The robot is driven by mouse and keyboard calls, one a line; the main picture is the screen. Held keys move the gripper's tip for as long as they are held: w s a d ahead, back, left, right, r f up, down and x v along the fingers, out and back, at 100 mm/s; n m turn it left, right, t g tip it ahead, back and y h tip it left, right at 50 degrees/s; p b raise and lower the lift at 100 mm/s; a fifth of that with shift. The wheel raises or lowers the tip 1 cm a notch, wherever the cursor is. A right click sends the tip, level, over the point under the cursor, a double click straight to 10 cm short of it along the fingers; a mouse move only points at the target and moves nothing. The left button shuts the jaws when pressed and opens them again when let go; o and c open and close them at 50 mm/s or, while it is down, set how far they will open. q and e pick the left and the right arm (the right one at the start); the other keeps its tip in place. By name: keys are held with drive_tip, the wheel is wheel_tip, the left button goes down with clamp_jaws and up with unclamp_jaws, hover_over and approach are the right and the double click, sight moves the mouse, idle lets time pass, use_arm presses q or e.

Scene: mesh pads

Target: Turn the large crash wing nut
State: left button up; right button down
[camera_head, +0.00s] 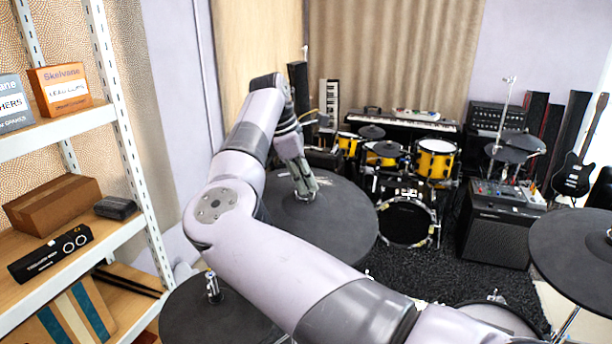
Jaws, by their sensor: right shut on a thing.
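A large black cymbal pad (340,215) lies in the middle of the head view, partly behind my right arm. My right gripper (304,188) reaches down to its centre from above. It is shut on the crash wing nut (305,197) at the top of the cymbal's post. The fingers cover most of the nut, so its wings and their angle cannot be made out. My left gripper is out of view.
A second dark cymbal pad (245,318) with its own post and nut (213,288) lies nearer, below my arm. Another pad (575,255) stands at right. Shelves (112,235) rise at left. A yellow drum kit (435,160) stands behind.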

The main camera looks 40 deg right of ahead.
drive_tip(key=m+p, duration=0.1)
drive_tip(key=m, duration=0.1)
drive_tip(key=m+y+p, duration=0.1)
drive_tip(key=m, duration=0.1)
drive_tip(key=m+g+y+p, duration=0.1)
drive_tip(key=m+p, duration=0.1)
drive_tip(key=m, duration=0.1)
drive_tip(key=shift+d+r, duration=0.1)
drive_tip(key=shift+r, duration=0.25)
drive_tip(key=shift+w+f+m+y+p, duration=0.1)
drive_tip(key=shift+m+y+p, duration=0.4)
drive_tip(key=shift+m, duration=0.8)
drive_tip(key=shift+m+y+p, duration=0.4)
drive_tip(key=shift+m+p, duration=0.1)
drive_tip(key=shift+m, duration=0.8)
drive_tip(key=c, duration=1.7)
unclamp_jaws()
drive_tip(key=shift+f, duration=0.15)
wheel_tip(320, 180, up, 10)
drive_tip(key=shift+r, duration=0.1)
